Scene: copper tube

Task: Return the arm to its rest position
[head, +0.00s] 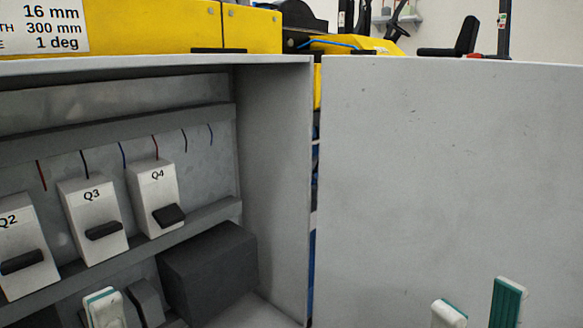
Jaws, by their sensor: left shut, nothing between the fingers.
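My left gripper (103,307) shows at the bottom left of the head view, with only its white and teal fingertips visible. It is shut and empty, in front of the lower part of the open grey cabinet (275,150). My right gripper (478,308) shows at the bottom right, with two white and teal fingertips apart and nothing seen between them. It is in front of the plain grey panel (440,170). The rest of both arms is out of view below.
Breakers Q2 (22,238), Q3 (92,205) and Q4 (150,185) with black levers sit on a rail in the cabinet. Thin wires hang above. A dark box (207,270) stands below Q4. Yellow machinery (250,28) and a white sign (45,25) are behind.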

